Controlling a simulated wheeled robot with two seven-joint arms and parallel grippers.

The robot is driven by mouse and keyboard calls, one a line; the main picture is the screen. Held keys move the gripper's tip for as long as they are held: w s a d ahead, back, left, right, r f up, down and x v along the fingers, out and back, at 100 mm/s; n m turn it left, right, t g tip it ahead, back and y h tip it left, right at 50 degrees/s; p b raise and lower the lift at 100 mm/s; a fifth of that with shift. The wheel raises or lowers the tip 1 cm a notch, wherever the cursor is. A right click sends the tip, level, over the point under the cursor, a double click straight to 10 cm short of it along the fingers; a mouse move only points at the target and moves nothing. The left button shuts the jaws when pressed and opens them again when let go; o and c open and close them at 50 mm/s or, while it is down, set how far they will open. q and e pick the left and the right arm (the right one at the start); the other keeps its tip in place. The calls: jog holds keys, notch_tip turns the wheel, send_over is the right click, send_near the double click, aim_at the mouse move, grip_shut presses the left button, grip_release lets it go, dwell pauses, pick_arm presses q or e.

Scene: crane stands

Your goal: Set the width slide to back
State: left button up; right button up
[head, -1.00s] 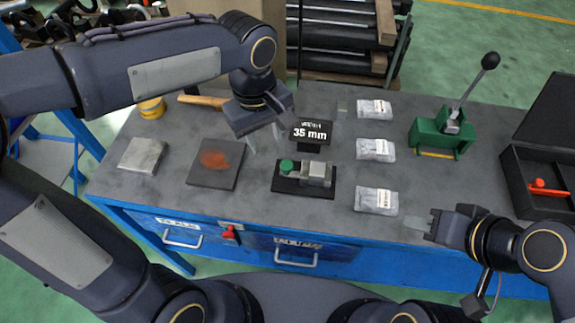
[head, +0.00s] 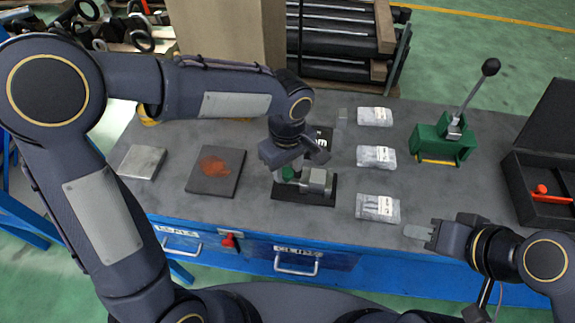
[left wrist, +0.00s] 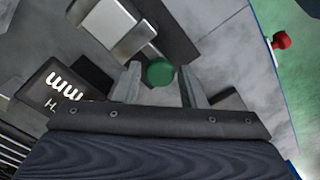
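The width slide is a small fixture with a green round knob (head: 288,173) and a grey metal block (head: 318,181) on a black base (head: 303,194). My left gripper (head: 289,170) is over the knob in the head view and partly covers it. In the left wrist view my left gripper (left wrist: 160,86) is open, with the green knob (left wrist: 160,71) between its two fingers and gaps on both sides. The metal block (left wrist: 115,25) shows beyond. My right gripper (head: 418,232) hangs by the table's front right; its finger gap is unclear.
A black display (head: 323,138) stands behind the fixture, mostly hidden by my arm. Several clear bags, such as one (head: 377,208), lie to the right. A green lever press (head: 445,143) and a black open case (head: 540,190) stand further right. A rust-marked plate (head: 216,171) lies left.

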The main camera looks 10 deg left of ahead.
pick_arm(q)
jog(key=shift+c, duration=0.5)
grip_shut()
jog(key=shift+a+b, duration=0.3)
jog(key=shift+a, duration=1.15)
jog(key=shift+w, duration=0.1)
jog(key=shift+o, duration=0.5)
grip_release()
jog(key=shift+a, duration=0.1)
